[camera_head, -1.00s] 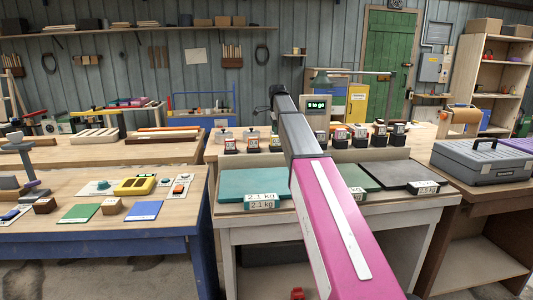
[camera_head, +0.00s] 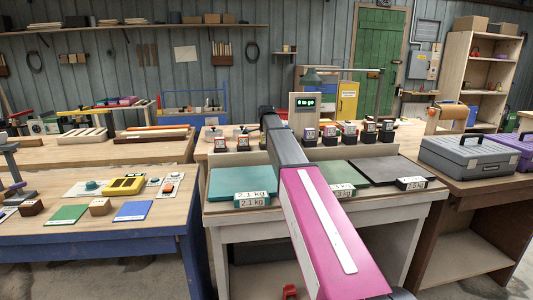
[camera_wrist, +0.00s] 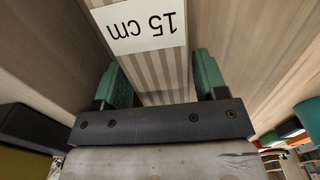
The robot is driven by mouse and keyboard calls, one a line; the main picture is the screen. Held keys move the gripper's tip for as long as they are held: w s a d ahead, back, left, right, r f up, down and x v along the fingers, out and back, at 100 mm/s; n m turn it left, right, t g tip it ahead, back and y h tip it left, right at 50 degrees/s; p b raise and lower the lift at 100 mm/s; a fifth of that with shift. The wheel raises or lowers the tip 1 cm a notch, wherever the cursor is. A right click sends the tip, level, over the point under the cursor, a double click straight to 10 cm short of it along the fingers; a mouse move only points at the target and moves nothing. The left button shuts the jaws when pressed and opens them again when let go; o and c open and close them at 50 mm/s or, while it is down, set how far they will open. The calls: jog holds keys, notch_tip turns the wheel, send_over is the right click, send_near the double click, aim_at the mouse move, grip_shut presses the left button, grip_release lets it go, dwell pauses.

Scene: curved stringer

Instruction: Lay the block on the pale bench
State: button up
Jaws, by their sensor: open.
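My gripper (camera_wrist: 163,78) is open in the wrist view, with two green fingertips spread apart. Between and beyond them is a striped wooden surface (camera_wrist: 152,70) with a white "15 cm" label; I cannot tell whether the fingers touch it. In the head view my arm hides the fingers. A bench with a pale frame (camera_head: 235,232) stands in the middle, bearing a teal mat (camera_head: 232,183), a green mat and a dark mat. I cannot tell which block is meant; a dark brown block (camera_head: 31,207) and a tan block (camera_head: 100,206) lie on the blue-legged bench (camera_head: 160,232) at left.
Several small weights (camera_head: 348,132) stand along the back of the middle bench, with a display (camera_head: 304,103) behind. A grey toolbox (camera_head: 470,155) sits on the brown bench at right. The blue mat (camera_head: 132,211) is bare.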

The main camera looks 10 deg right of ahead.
jog(key=shift+f, duration=0.25)
jog(key=c, duration=0.8)
jog(key=shift+r, duration=0.1)
jog(key=shift+c, duration=0.2)
